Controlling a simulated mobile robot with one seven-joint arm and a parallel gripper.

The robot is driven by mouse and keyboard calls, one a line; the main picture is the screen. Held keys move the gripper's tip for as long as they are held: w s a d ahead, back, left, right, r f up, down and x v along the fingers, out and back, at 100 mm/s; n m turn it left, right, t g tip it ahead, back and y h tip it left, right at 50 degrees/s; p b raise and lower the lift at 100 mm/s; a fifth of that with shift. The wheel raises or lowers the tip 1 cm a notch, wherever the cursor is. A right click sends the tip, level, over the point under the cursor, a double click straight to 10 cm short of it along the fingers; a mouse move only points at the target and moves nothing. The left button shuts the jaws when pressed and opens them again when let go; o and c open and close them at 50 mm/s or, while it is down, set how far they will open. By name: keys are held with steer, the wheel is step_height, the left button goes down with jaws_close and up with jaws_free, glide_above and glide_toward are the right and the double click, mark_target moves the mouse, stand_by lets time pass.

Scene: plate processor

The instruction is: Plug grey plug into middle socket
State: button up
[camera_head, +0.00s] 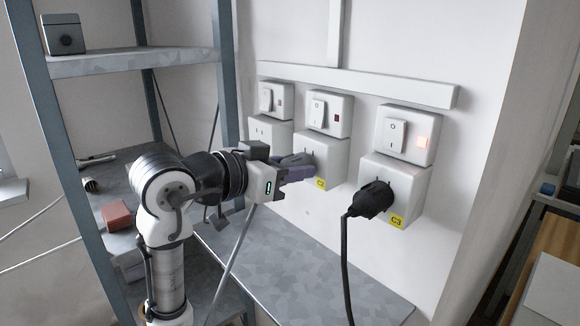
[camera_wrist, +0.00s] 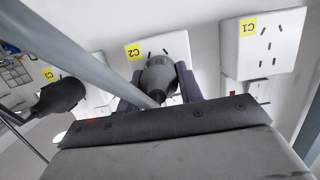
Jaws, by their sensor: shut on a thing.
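The middle socket (camera_head: 322,176), labelled C2, is a white box on the wall below its switch. It also shows in the wrist view (camera_wrist: 180,43). My gripper (camera_head: 300,172) is shut on the grey plug (camera_wrist: 160,76), with a finger on each side. The plug (camera_head: 295,159) is at the front of the middle socket in the head view, partly covered by the fingers. In the wrist view it overlaps the socket face, and some slots show beyond it. I cannot tell whether its pins are in. A grey cable (camera_wrist: 90,58) runs from the plug.
A black plug (camera_head: 372,199) with a hanging cable sits in the right socket C3 (camera_head: 412,184), whose switch light is lit. The left socket C1 (camera_wrist: 262,45) is empty. A metal shelf (camera_head: 340,290) lies below the sockets. A shelf post (camera_head: 229,70) stands beside my arm.

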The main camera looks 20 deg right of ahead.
steer(key=shift+w+d, duration=0.15)
steer(key=shift+d, duration=0.25)
stand_by(0.4)
steer(key=o, duration=1)
